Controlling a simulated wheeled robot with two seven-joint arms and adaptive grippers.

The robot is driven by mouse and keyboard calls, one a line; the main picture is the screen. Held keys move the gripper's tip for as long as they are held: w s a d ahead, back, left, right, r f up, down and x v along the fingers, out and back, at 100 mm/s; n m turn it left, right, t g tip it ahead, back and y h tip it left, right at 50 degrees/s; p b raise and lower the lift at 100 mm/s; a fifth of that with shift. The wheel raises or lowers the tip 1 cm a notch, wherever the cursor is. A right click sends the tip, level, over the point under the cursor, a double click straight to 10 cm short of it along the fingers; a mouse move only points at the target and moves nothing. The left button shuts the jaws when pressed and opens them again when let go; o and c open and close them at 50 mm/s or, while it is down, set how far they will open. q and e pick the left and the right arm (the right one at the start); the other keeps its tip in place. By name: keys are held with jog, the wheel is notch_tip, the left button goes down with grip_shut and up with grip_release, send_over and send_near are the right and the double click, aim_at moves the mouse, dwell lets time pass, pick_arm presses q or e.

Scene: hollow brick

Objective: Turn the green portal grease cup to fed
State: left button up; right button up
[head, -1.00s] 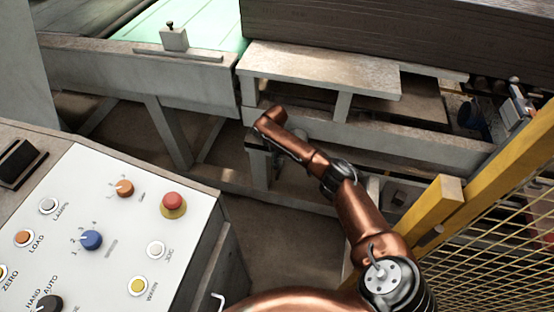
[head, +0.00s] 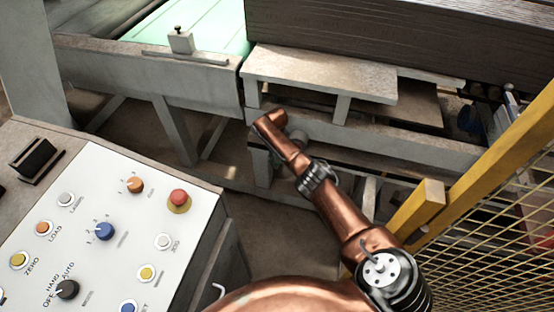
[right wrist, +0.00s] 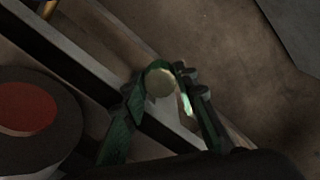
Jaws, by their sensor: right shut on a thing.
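In the right wrist view the green portal grease cup (right wrist: 160,83) shows as a small round pale face with a green edge. It sits between the two fingers of my right gripper (right wrist: 162,78), which is shut on it. In the head view my copper right arm reaches to the frame below the grey ledge, and its wrist hides most of the gripper there. I cannot read the cup's setting or any fed mark. My left gripper is not in view.
A control panel (head: 118,262) with knobs and buttons stands at the left. A yellow mesh guard (head: 480,215) stands close on the right. A grey ledge (head: 320,75) and a stack of boards (head: 370,35) lie above the gripper. A dark red disc (right wrist: 30,110) is left of the fingers.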

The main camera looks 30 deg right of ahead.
jog(key=m, duration=0.5)
jog(key=shift+m+p, duration=0.3)
jog(key=m, duration=0.9)
jog(key=shift+r+m, duration=0.1)
jog(key=shift+m, duration=2.8)
jog(key=o, duration=1.1)
jog(key=shift+o, duration=0.2)
